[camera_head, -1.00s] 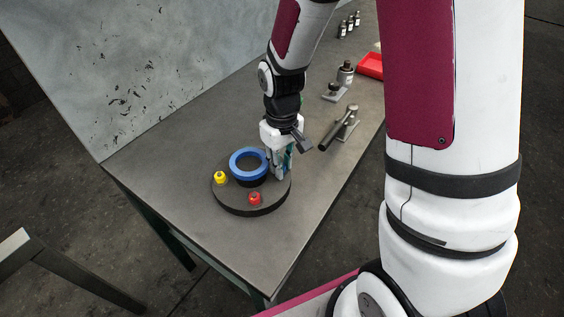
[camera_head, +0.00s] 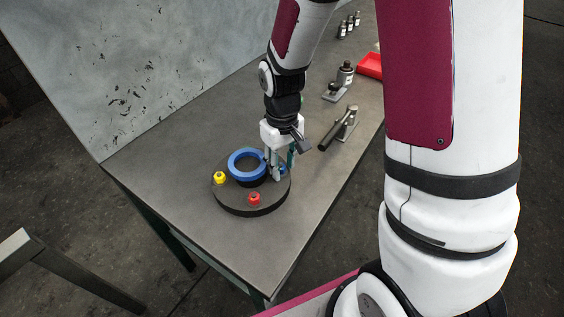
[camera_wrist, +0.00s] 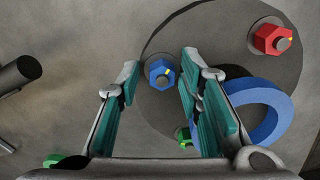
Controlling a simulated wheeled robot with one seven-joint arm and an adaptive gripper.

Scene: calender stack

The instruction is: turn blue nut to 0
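The blue nut (camera_wrist: 160,75) is a hex nut with a grey centre stud and a small yellow mark on its upper right, seen in the wrist view. It sits on the dark round disc (camera_wrist: 223,57). My gripper (camera_wrist: 158,72) is open, with one teal-padded finger on each side of the nut and visible gaps. In the head view, my gripper (camera_head: 280,170) is low over the disc's right side (camera_head: 245,210), and its fingers largely hide the blue nut there.
A blue ring (camera_head: 234,168) stands on the disc beside my gripper. A red nut (camera_head: 254,199) and a yellow nut (camera_head: 219,177) are also on the disc. A green piece (camera_wrist: 183,135) shows near the right finger. The table front is clear.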

